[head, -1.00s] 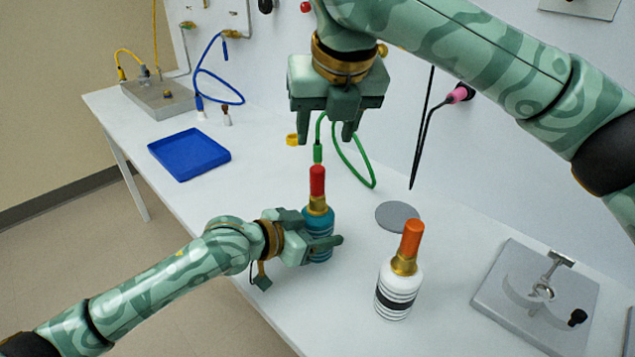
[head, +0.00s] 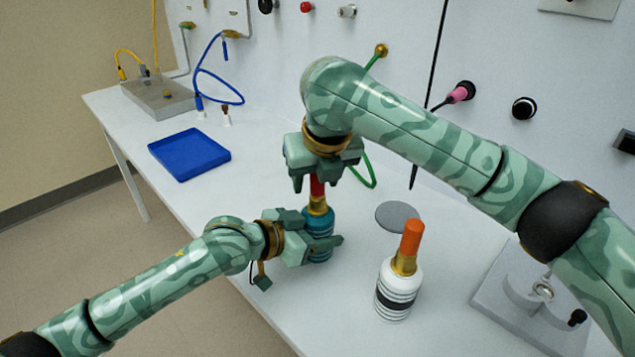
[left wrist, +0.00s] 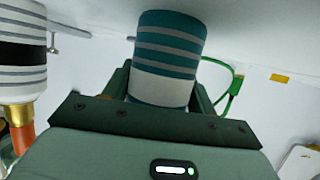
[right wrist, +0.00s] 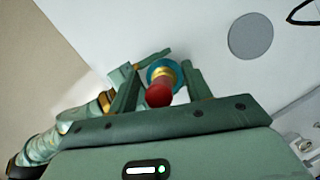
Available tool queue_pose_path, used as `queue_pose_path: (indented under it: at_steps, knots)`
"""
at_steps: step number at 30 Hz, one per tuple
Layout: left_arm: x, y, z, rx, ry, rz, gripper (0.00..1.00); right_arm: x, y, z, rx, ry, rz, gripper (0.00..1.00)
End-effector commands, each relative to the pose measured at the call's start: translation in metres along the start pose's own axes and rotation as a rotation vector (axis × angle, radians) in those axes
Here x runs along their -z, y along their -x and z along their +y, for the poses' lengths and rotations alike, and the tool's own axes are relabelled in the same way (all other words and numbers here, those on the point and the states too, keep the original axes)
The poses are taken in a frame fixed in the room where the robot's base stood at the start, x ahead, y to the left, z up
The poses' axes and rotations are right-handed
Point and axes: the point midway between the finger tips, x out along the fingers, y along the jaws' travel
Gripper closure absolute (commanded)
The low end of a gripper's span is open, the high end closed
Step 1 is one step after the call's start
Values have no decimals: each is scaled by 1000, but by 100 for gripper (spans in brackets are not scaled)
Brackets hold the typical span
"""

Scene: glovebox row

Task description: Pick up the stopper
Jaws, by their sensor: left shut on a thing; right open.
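A teal bottle with a gold neck and a red stopper (head: 317,187) stands upright on the white bench. My left gripper (head: 322,245) is shut around the teal bottle's body (left wrist: 168,60). My right gripper (head: 326,178) is open and points down just above and around the red stopper, hiding its top in the head view. In the right wrist view the red stopper (right wrist: 159,93) shows between the two open fingers, with the gold neck and teal body (right wrist: 163,68) beyond it. Whether a finger touches the stopper cannot be told.
A white bottle (head: 398,285) with an orange stopper (head: 411,236) stands to the right. A grey disc (head: 397,217) lies behind it. A metal plate with a clamp (head: 540,291) is at the right. A blue tray (head: 189,154) lies at the left, with bare bench around it.

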Motion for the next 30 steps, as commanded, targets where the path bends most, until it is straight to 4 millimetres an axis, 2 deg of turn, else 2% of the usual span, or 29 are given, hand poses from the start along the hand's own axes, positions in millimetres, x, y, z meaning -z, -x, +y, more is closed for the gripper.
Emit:
queue_pose_path:
  at_steps: [5,10,20,23,30]
  knots:
    - [0,0,0,1,-1,-1,72,0,0,0,0,0,-1,51]
    - [0,0,0,1,0,-1,72,0,0,0,0,0,-1,98]
    - [0,0,0,1,0,-1,72,-2,4,0,0,0,-2,100]
    - [0,0,0,1,0,-1,72,-8,17,0,1,1,-5,100]
    - [-1,0,0,1,0,-2,72,-28,67,1,1,1,-5,100]
